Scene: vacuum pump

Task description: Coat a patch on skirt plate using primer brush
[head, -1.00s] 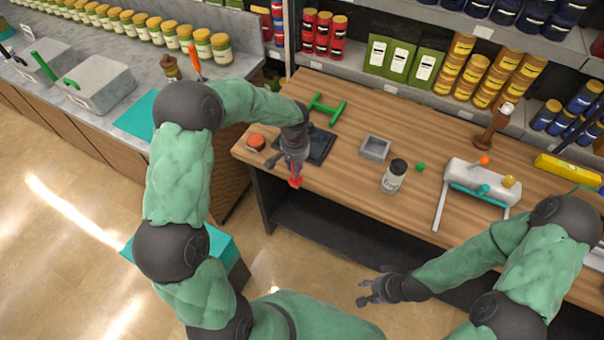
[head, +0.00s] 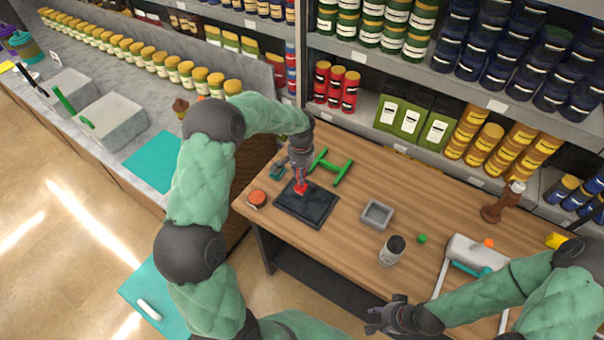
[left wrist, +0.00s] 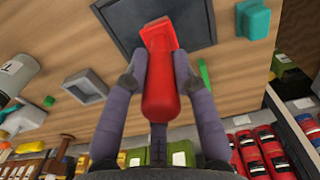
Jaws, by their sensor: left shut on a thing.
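The skirt plate appears to be the dark square plate (head: 318,211) lying flat on the wooden bench; it also shows in the left wrist view (left wrist: 120,14). My left gripper (head: 300,176) is shut on the handle of a red brush (left wrist: 160,90), which I take as the primer brush. The brush points down, with its red end (head: 300,189) over the plate's far left part. I cannot tell whether it touches the plate. No coated patch can be made out. My right gripper (head: 372,320) is open and empty, in front of the bench's front edge.
Stocked shelves rise behind.

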